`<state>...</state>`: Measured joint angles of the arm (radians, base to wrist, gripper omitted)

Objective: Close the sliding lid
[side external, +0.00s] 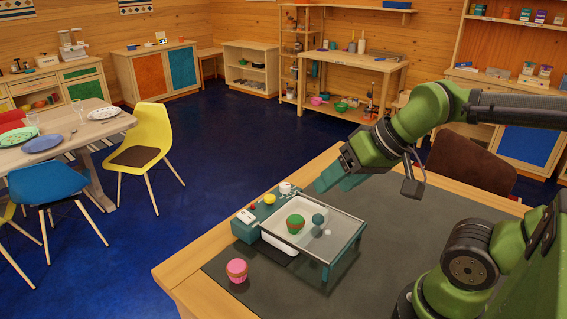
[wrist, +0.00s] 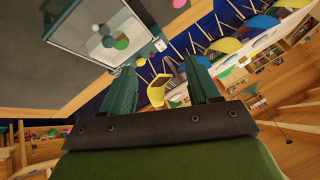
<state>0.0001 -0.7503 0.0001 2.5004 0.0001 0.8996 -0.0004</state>
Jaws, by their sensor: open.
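A teal-and-white unit with a framed pale panel (side external: 340,228) stands on the dark mat; it also shows at the top of the wrist view (wrist: 75,37). I cannot tell clearly which part of it is the sliding lid or how far that lid covers the unit. A green cupcake-like item (side external: 295,224) and a teal ball (side external: 318,219) show within the panel's outline. My gripper (side external: 326,182) is above the unit's far edge, apart from it. In the wrist view its two teal fingers (wrist: 162,88) are spread, with nothing between them.
A pink cupcake-like item (side external: 237,270) stands on the mat near the table's (side external: 178,272) left edge. A white bin-like part (side external: 279,243) sits at the unit's front left. Small controls (side external: 269,199) line its left end. The mat right of the unit looks clear.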

